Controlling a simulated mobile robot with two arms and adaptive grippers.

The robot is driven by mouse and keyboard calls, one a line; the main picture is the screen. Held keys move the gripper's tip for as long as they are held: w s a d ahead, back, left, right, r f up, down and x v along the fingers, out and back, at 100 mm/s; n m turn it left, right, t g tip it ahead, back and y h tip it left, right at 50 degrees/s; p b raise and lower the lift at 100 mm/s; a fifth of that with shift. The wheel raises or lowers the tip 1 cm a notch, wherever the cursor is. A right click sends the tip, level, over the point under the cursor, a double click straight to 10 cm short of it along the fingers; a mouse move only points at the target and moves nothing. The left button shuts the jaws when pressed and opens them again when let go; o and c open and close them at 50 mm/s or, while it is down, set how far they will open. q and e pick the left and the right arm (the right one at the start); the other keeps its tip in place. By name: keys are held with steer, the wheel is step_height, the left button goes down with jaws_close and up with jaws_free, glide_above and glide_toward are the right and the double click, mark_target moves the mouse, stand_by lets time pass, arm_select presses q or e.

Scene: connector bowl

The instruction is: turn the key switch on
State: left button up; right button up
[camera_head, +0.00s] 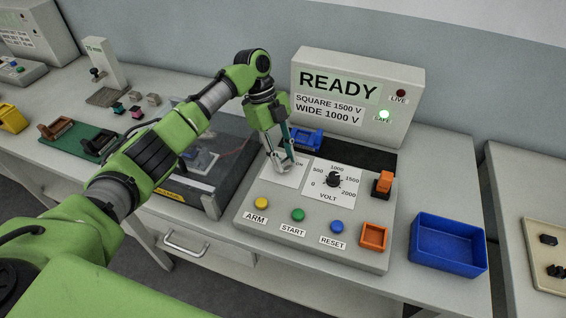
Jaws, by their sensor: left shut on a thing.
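My left gripper (284,163) reaches down over the key switch plate (292,181) on the grey control panel (256,196). Its fingers are shut on the key at the plate, and they hide the key and most of the switch. An "ON" label shows just right of the fingertips. Which way the key points cannot be seen. My right gripper is not in view.
Right of the plate is a VOLT dial (334,179). ARM (261,203), START (298,215) and RESET (336,228) buttons line the front. The sign box (356,122) reads READY, with the green SAFE lamp (385,114) lit. A blue bin (448,260) stands right.

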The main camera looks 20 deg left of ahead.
arm_select(q)
steer(key=m+g+b, duration=0.1)
steer(key=m+b, duration=0.1)
steer(key=m, duration=0.1)
steer(key=shift+w+d+y, duration=0.1)
steer(key=shift+y, duration=0.3)
steer(key=shift+m+b, duration=0.3)
steer(key=shift+m, duration=0.2)
steer(key=o, duration=1.1)
steer(key=shift+w+r, duration=0.1)
steer(key=shift+r, duration=0.15)
steer(key=v, duration=1.1)
steer(key=shift+w+r, duration=0.2)
